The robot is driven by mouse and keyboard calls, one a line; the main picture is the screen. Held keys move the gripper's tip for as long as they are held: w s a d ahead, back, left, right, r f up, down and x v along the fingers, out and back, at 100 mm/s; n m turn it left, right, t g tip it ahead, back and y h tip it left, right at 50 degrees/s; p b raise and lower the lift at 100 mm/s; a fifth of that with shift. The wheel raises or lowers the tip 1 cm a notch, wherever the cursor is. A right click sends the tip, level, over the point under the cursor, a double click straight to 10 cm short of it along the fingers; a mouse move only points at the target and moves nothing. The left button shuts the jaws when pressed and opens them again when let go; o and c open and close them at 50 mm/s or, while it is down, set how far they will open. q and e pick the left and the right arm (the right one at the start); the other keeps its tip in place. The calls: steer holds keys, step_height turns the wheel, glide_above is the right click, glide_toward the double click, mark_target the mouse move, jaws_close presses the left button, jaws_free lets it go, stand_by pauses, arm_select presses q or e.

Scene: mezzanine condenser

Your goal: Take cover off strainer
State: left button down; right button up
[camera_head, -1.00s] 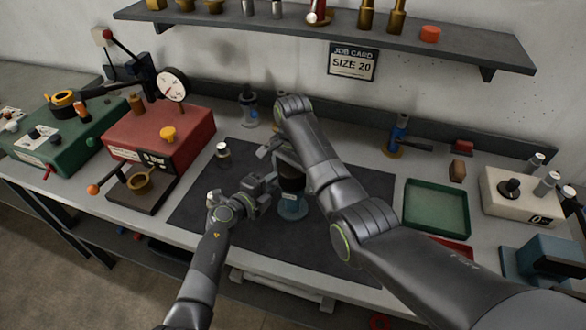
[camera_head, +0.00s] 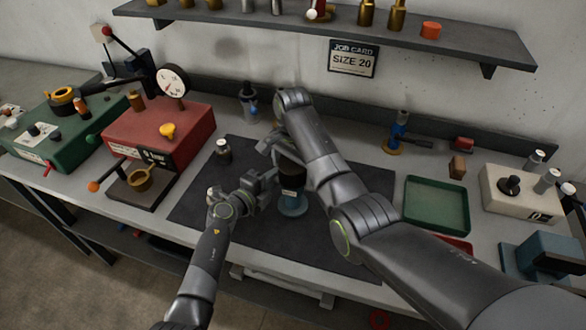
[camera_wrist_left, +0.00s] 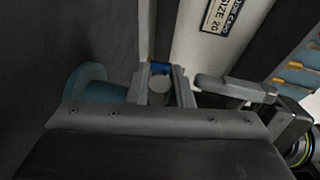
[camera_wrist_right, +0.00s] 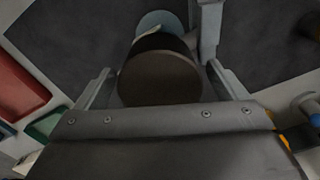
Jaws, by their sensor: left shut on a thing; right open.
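The strainer stands on the dark mat, with a blue round base (camera_head: 292,207) and a dark upper part. Its dark round cover (camera_wrist_right: 160,78) fills the middle of the right wrist view, and the blue base (camera_wrist_right: 162,20) shows beyond it. My left gripper (camera_head: 273,180) is shut on the strainer's body from the left side. The left wrist view shows the blue base (camera_wrist_left: 85,85) beside its fingers. My right gripper (camera_wrist_right: 160,88) is open, with one finger on either side of the cover. Whether the fingers touch it cannot be told. My right arm hides part of the strainer in the head view.
A small capped jar (camera_head: 223,150) stands on the mat's left. A red gauge unit (camera_head: 160,130) is farther left. A green tray (camera_head: 437,232) and a pale box (camera_head: 515,197) lie right. A shelf (camera_head: 330,32) hangs above. The mat's front left is clear.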

arm_select(q)
steer(key=shift+f, duration=0.15)
arm_select(e)
steer(key=shift+r, duration=1.85)
arm_select(q)
steer(key=c, duration=1.2)
jaws_free()
steer(key=shift+s+a, duration=0.1)
